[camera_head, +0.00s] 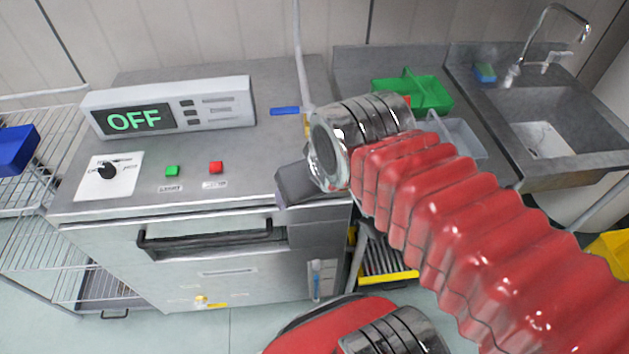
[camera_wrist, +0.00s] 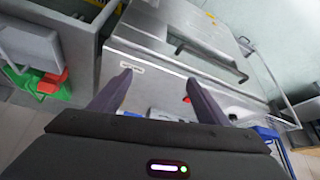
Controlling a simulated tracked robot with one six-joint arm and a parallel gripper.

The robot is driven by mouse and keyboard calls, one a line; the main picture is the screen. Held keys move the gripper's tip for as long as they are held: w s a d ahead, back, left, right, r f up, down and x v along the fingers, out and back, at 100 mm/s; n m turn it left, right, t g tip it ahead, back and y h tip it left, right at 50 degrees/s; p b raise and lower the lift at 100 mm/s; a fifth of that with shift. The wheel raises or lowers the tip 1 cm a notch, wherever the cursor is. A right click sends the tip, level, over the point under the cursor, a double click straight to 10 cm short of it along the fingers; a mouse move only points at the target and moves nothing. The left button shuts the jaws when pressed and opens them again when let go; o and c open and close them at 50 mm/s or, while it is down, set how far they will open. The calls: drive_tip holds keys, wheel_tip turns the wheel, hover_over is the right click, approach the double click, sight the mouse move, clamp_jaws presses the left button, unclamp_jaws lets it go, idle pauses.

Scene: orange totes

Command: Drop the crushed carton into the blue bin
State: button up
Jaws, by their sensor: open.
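I cannot make out a crushed carton in either view. A blue bin (camera_head: 17,150) sits on the wire rack at the left edge of the head view, partly cut off by the frame. My gripper (camera_wrist: 158,77) shows two dark fingers spread apart in the wrist view, with nothing held between them. In the head view only a dark grey part of my gripper shows, beyond the end of my red arm, over the front right of the machine. It is well to the right of the blue bin.
A steel machine (camera_head: 190,265) with an OFF display (camera_head: 135,120) fills the middle. A green basket (camera_head: 412,92) and a clear tray (camera_head: 458,138) stand on the counter beside the sink (camera_head: 545,115). A wire rack (camera_head: 35,235) is at the left.

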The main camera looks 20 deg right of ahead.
drive_tip(key=shift+d, duration=0.1)
drive_tip(key=w+d+f+m+g, duration=0.1)
drive_tip(key=w+d+f+m, duration=0.3)
drive_tip(key=d, duration=0.7)
drive_tip(key=w+d+f+g, duration=0.1)
drive_tip(key=w+d, duration=0.5)
drive_tip(key=d, duration=0.4)
drive_tip(key=w+d+f+m+g, duration=0.1)
drive_tip(key=w+d+f+m, duration=0.3)
drive_tip(key=d, duration=0.7)
drive_tip(key=w+d+r+n+t+h, duration=0.1)
drive_tip(key=w+d+r+n, duration=0.3)
drive_tip(key=w+d, duration=0.1)
drive_tip(key=shift+w+d+t, duration=0.35)
drive_tip(key=shift+w+t, duration=0.05)
drive_tip(key=shift+w, duration=0.5)
drive_tip(key=shift+r+n, duration=0.1)
drive_tip(key=shift+n, duration=0.2)
